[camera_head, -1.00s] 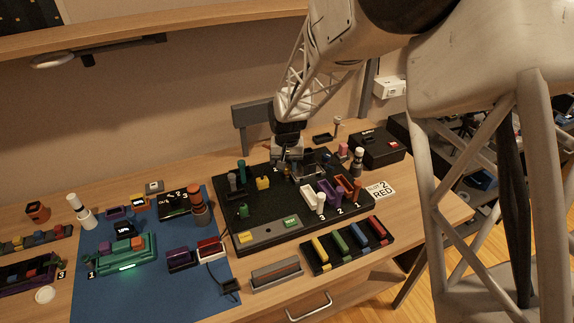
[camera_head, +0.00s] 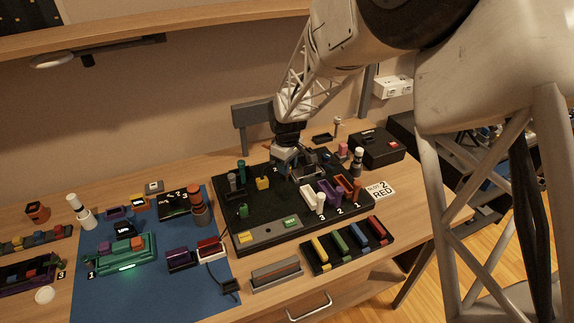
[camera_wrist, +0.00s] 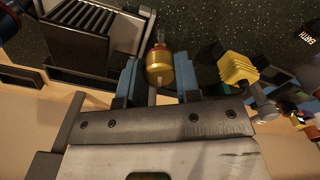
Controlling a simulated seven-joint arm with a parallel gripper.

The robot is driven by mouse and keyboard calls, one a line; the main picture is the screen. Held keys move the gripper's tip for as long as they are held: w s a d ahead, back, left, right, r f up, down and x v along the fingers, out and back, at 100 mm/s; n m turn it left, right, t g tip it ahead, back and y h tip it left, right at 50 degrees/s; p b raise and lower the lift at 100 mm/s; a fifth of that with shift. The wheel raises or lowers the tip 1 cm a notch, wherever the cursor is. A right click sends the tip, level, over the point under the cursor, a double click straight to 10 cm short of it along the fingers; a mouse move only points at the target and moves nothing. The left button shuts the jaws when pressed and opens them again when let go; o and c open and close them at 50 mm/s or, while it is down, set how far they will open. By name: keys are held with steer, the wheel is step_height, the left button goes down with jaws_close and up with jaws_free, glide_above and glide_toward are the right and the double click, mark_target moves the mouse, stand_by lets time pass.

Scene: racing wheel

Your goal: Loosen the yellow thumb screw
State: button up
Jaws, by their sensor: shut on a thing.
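The yellow thumb screw (camera_wrist: 159,68) is a brassy, round knob with a thin shaft at its far end, in the middle of the wrist view. My gripper (camera_wrist: 158,76) has its two blue fingers on either side of the knob and is shut on it. In the head view my gripper (camera_head: 288,166) reaches down to the back part of the black board (camera_head: 262,218). The screw is too small and too covered there to make out.
In the wrist view a grey finned block (camera_wrist: 85,28) stands close to the left finger, and a yellow ribbed piece (camera_wrist: 238,68) lies to the right. On the board, a yellow block (camera_head: 263,183) and a white holder (camera_head: 308,196) stand near my gripper.

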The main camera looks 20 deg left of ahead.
steer(key=shift+r+n, duration=0.1)
steer(key=shift+n, duration=1)
steer(key=o, duration=0.9)
steer(key=shift+r, duration=3.85)
